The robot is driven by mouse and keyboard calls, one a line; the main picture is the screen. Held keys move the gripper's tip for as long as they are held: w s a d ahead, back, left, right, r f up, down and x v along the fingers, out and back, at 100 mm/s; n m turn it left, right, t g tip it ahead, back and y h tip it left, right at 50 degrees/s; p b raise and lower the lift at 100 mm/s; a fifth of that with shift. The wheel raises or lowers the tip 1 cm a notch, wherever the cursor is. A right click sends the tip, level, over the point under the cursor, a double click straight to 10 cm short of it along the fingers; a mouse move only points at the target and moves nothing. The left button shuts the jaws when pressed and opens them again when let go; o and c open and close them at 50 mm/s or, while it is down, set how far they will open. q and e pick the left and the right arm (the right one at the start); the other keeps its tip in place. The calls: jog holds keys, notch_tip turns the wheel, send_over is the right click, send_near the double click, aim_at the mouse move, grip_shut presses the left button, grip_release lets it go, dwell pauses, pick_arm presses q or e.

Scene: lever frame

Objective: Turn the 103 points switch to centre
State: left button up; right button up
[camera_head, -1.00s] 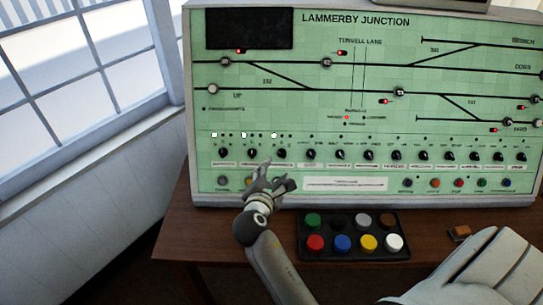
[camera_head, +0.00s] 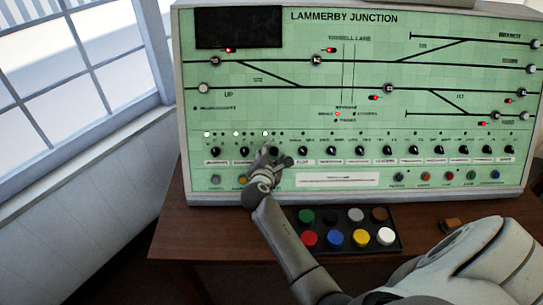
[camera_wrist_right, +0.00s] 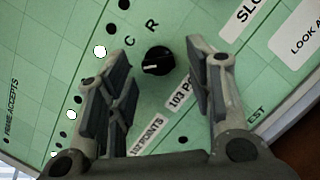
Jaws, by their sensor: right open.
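The 103 points switch is a round black knob (camera_wrist_right: 158,60) with a white pointer mark, between my right gripper's fingers in the wrist view. Its pointer faces the lower left of that view, away from the letters C and R. Its label (camera_wrist_right: 181,90) is partly covered by a finger. In the head view the knob (camera_head: 272,150) is third from the left in the row, partly behind the gripper. My right gripper (camera_wrist_right: 159,65) is open, one finger each side of the knob; contact cannot be told. It also shows in the head view (camera_head: 274,160). My left gripper is not in view.
The green Lammerby Junction panel (camera_head: 290,100) stands upright on a wooden desk (camera_head: 190,225). Similar knobs line both sides of the switch. A lit white lamp (camera_wrist_right: 99,51) is beside it. A black tray of coloured buttons (camera_head: 345,245) lies in front of the panel.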

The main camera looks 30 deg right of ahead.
jog(key=c, duration=1)
jog(key=m, duration=0.2)
jog(key=m+g, duration=0.1)
jog(key=m, duration=0.2)
jog(key=shift+w+a+r+m, duration=0.1)
jog(key=shift+w+r+m, duration=0.05)
jog(key=shift+r+m, duration=0.15)
jog(key=shift+m+g+p, duration=0.55)
jog(key=shift+m+g, duration=0.15)
jog(key=shift+m, duration=1.1)
jog(key=o, duration=1)
